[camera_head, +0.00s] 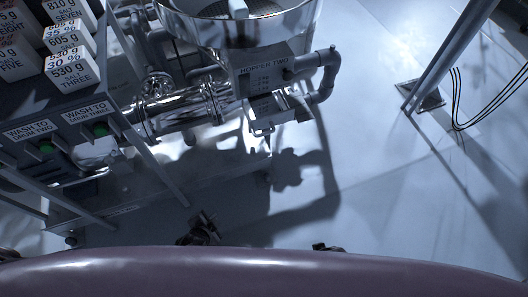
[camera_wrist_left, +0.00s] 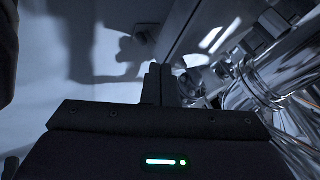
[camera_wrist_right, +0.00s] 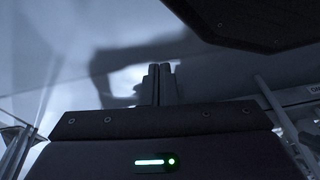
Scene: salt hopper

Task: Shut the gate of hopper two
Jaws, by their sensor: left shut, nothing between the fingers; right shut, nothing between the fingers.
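Hopper two (camera_head: 245,30) is a round metal vessel at the top middle of the head view, with a grey "HOPPER TWO" label plate (camera_head: 266,72). Below the plate is a pale outlet part (camera_head: 270,118), probably its gate; I cannot tell whether it is open or shut. My left gripper (camera_head: 203,226) is low in the head view, below and left of the hopper, apart from it. Its fingers are closed and empty in the left wrist view (camera_wrist_left: 157,84). My right gripper (camera_head: 325,247) barely shows above my body; its fingers are together and empty in the right wrist view (camera_wrist_right: 158,84).
A rack (camera_head: 110,130) with "WASH TO DRUM" signs, green buttons and white weight-reading blocks (camera_head: 68,66) stands at left. Shiny pipes (camera_head: 190,105) run to the hopper; a grey pipe (camera_head: 325,75) bends at its right. A post (camera_head: 450,55) and cables are at right. The floor between is clear.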

